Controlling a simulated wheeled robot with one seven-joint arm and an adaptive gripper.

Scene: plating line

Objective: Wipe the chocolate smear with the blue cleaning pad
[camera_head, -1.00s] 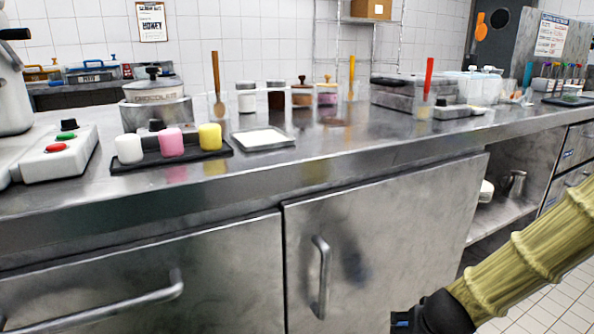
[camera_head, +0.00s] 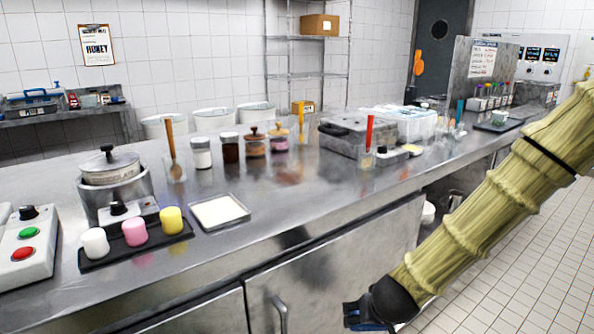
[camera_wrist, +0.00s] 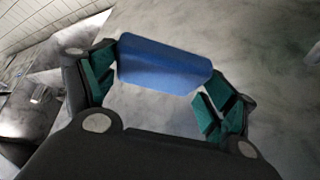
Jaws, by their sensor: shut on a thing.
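My gripper (camera_wrist: 160,95) is shut on the blue cleaning pad (camera_wrist: 165,68), which spans the gap between the green-padded fingers in the wrist view. In the head view my gripper (camera_head: 362,316) is low at the bottom edge, in front of the counter and below its top, with a bit of blue at its tip. I cannot make out a clear chocolate smear. A dark patch (camera_head: 295,238) shows on the steel counter (camera_head: 330,215) near its front edge; I cannot tell if it is smear, shadow or reflection.
A white-filled tray (camera_head: 220,212) lies near the front edge, beside a black tray (camera_head: 95,262) with white, pink and yellow cups. Jars (camera_head: 229,148) and a glass with a wooden spoon (camera_head: 175,165) stand behind. A glass with a red utensil (camera_head: 367,155) stands right. The counter's middle is clear.

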